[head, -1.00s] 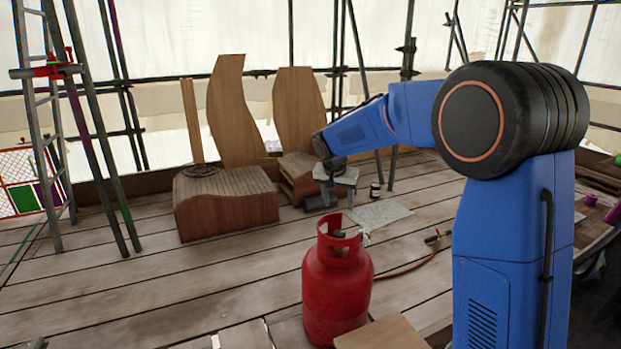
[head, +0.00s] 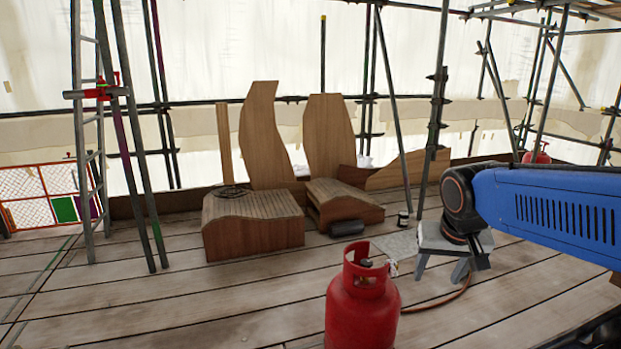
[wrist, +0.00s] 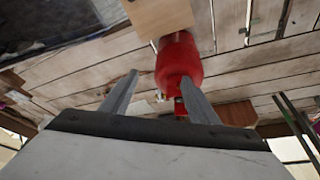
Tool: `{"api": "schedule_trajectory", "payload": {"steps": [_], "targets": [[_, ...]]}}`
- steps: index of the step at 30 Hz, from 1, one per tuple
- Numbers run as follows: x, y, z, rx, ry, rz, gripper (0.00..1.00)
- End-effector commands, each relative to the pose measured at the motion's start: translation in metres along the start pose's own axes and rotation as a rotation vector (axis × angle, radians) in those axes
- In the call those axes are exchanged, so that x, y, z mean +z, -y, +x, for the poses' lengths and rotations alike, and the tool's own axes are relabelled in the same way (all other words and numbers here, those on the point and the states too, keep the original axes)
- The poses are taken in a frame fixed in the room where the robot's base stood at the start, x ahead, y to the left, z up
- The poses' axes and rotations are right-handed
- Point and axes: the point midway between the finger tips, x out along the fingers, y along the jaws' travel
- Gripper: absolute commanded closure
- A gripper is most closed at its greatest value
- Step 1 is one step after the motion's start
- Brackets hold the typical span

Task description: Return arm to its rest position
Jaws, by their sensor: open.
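My arm (head: 545,205) reaches in from the right edge of the head view, with its dark wrist joint (head: 462,205) in front of a small grey stool. My gripper (wrist: 161,77) shows in the wrist view with its two grey fingers spread apart and nothing between them. Beyond the fingers in that view is a red gas cylinder (wrist: 178,58); I cannot tell how far away it is. In the head view my fingers cannot be made out clearly.
The red cylinder (head: 362,305) stands upright on the plank floor at the front. The grey stool (head: 428,240) is behind my wrist. Curved wooden pieces (head: 253,232) stand at the back left, near scaffold poles (head: 140,130). The left front floor is clear.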

Motion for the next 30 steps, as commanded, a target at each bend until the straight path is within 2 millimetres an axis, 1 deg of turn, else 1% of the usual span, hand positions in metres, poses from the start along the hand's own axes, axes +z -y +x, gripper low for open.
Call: {"api": "schedule_trajectory", "payload": {"steps": [1,5,6,12,15,18,21,24,30], "targets": [[0.015,-0.006,-0.005,-0.005,-0.005,-0.01,0.45],[0.053,-0.018,-0.012,-0.022,-0.012,-0.048,0.45],[0.065,-0.021,-0.014,-0.027,-0.013,-0.059,0.45],[0.123,-0.035,-0.016,-0.051,-0.024,-0.118,0.45],[0.146,-0.039,-0.015,-0.06,-0.029,-0.143,0.45],[0.163,-0.042,-0.013,-0.068,-0.034,-0.162,0.45],[0.173,-0.043,-0.011,-0.071,-0.037,-0.175,0.45],[0.177,-0.043,-0.011,-0.073,-0.037,-0.18,0.45],[0.177,-0.043,-0.011,-0.073,-0.037,-0.181,0.45]]}}
